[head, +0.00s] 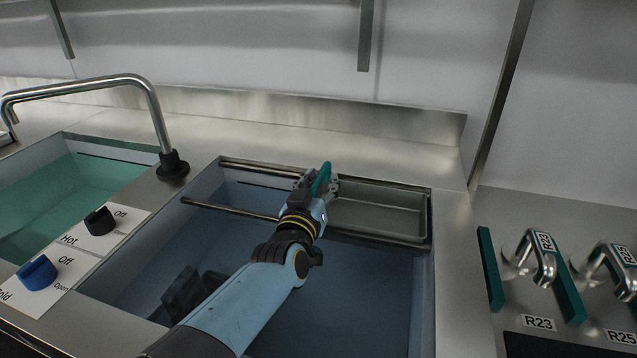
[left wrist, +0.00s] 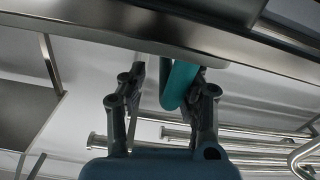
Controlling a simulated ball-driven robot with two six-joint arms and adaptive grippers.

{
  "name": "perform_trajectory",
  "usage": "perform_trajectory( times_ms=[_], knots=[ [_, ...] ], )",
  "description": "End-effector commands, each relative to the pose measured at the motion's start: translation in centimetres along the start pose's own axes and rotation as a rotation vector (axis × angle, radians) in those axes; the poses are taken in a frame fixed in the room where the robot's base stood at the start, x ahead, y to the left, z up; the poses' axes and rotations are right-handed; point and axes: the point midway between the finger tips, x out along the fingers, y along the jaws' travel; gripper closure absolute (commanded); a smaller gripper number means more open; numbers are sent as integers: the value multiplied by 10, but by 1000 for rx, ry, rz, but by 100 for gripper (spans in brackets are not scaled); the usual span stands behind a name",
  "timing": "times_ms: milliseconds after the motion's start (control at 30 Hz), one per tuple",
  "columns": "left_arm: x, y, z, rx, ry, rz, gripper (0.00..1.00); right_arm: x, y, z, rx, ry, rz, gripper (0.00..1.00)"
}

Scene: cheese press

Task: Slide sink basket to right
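The sink basket (head: 385,218) is a shallow grey metal tray. It sits on rails across the back right of the right-hand sink (head: 350,300), at its right wall. A teal handle (head: 322,180) stands at the basket's left end; it also shows in the left wrist view (left wrist: 178,86). My left gripper (head: 316,186) is at this handle and partly hides the basket's left end. In the left wrist view the handle is between the two fingers, close to the right finger, with a gap to the left finger. My right gripper is not in view.
A front rail (head: 230,208) runs left from the basket, with open sink there. A black-based faucet (head: 172,165) stands left of this sink, beside a second sink (head: 85,185) with teal water. Hot and cold knobs (head: 100,221) are at the left; metal taps (head: 537,255) are at the right.

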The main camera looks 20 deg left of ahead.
Motion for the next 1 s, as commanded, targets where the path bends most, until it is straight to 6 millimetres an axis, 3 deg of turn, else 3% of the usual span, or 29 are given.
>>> perform_trajectory(
  times_ms=[333, 700, 1000],
  knots=[
    [-5, -1, 2, 1, -3, -1, 62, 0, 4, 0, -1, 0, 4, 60],
    [-64, -1, 3, 0, -6, 0, 62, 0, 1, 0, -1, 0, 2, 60],
    [-76, 0, 2, 1, -5, 0, 62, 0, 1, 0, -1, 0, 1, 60]
  ],
)
